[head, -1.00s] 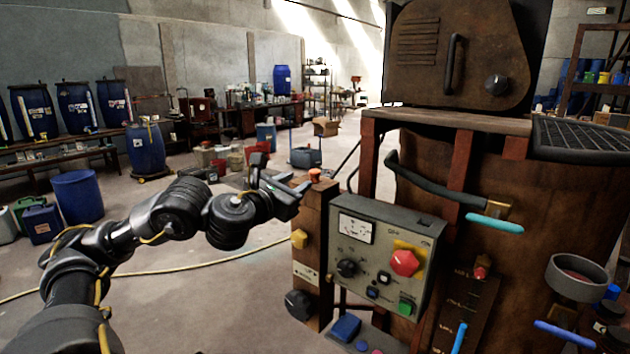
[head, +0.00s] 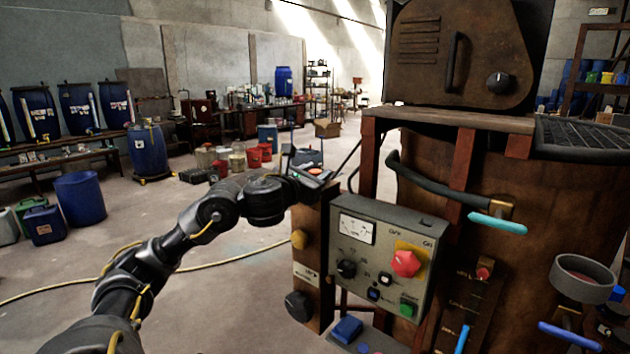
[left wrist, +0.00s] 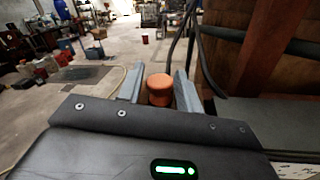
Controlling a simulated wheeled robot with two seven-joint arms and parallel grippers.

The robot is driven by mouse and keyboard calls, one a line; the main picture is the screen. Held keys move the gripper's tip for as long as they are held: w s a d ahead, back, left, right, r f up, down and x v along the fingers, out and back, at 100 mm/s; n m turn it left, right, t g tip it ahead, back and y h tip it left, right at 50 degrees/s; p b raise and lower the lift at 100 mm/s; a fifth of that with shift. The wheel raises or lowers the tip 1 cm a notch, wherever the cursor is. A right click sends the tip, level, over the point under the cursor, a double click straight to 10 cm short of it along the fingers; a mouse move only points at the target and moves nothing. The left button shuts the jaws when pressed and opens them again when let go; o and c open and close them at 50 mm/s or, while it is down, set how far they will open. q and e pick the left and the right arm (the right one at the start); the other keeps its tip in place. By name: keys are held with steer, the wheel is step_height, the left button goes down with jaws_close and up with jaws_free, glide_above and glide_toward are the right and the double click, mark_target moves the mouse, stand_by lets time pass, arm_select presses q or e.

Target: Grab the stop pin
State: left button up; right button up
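The stop pin, as I take it, is the orange round knob on top of the brown wooden post (head: 312,262). In the left wrist view the stop pin (left wrist: 160,90) stands upright between the two grey fingers of my left gripper (left wrist: 159,86). A narrow gap shows on each side of it, so the gripper is open around it. In the head view my left gripper (head: 312,174) is at the post's top and hides most of the knob. My right gripper is not in view.
Just right of the post is a grey control box (head: 385,250) with a red button (head: 405,263). Behind it stands the large rusty vat (head: 560,220) with a cyan-gripped lever (head: 497,223). The floor to the left is open, with a yellow hose.

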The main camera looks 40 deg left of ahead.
mark_target(315, 171)
arm_select(q)
steer(key=c, duration=0.7)
step_height(315, 171, up, 10)
steer(key=p, duration=0.3)
steer(key=shift+p, duration=0.3)
